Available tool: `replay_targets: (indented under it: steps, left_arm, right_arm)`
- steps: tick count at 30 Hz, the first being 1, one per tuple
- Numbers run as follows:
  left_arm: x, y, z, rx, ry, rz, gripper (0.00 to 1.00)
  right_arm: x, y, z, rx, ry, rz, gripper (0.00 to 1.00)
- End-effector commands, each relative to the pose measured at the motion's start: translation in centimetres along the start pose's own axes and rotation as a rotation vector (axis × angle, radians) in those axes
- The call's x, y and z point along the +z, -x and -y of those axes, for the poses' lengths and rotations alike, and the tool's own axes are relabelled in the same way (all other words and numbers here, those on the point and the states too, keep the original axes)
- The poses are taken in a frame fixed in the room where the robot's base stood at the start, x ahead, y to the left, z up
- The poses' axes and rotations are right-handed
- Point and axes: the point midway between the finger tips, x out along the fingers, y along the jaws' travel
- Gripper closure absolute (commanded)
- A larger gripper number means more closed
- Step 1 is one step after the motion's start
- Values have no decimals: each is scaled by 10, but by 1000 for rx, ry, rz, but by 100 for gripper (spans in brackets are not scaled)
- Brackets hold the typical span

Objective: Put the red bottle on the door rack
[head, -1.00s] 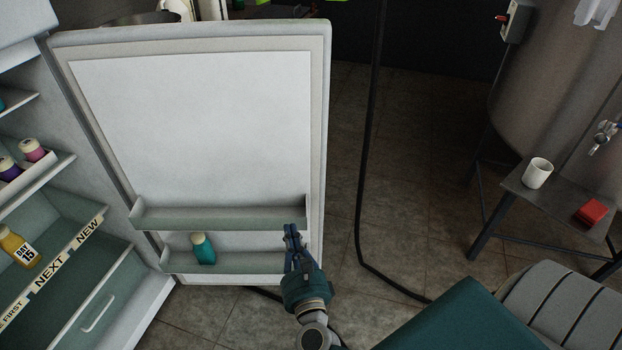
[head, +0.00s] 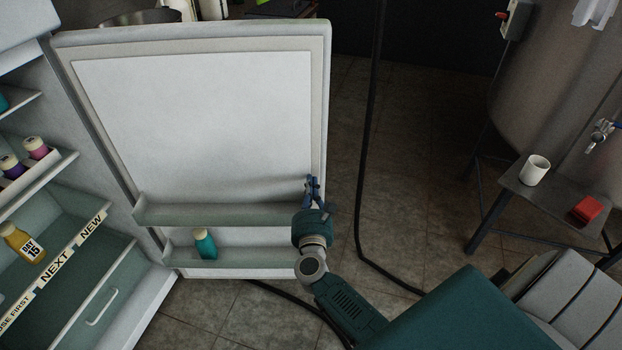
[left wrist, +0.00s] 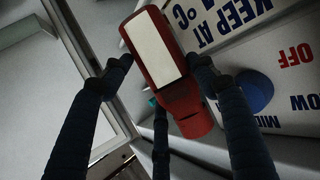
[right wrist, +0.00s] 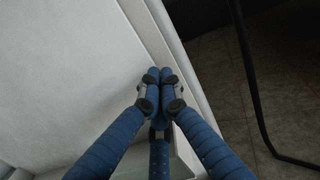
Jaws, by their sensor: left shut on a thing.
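The red bottle (left wrist: 182,98), with a white label, is held by my left gripper (left wrist: 158,70), its fingers closed around it in the left wrist view. The left gripper and bottle are not in the head view. The open fridge door (head: 200,125) has an upper rack (head: 225,216) that looks empty. Its lower rack (head: 262,268) holds a teal bottle (head: 205,244) with a cream cap. My right gripper (head: 312,188) is at the door's free edge, near the upper rack's right end. In the right wrist view its fingers (right wrist: 153,82) are together, with nothing visible between them.
Fridge shelves at the left hold small bottles (head: 37,148) and a yellow bottle (head: 22,242) marked DAY 15. A black hose (head: 364,180) hangs right of the door. A small table with a white mug (head: 535,170) and red box (head: 587,209) stands by the steel tank (head: 560,90).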

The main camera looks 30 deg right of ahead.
Motion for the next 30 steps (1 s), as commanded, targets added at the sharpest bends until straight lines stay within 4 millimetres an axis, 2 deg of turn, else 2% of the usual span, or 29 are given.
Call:
replay_targets:
  steps: [3,6,17,20,25,30]
  left_arm:
    - [-2,1,0,1,-1,-3,76]
    - [-3,1,0,1,-1,-3,76]
    - [-2,1,0,1,-1,-3,76]
    - [4,-2,0,1,-1,-3,76]
    - [17,-7,0,0,-1,-3,76]
    - [19,-8,0,0,-1,-4,76]
  right_arm:
    - [1,-13,0,1,3,1,100]
    - [0,-17,0,1,1,0,100]
    - [0,-19,0,1,1,0,100]
    - [-3,-30,0,0,2,2,100]
    - [-3,-61,2,-1,2,3,100]
    - [1,-75,4,0,0,3,100]
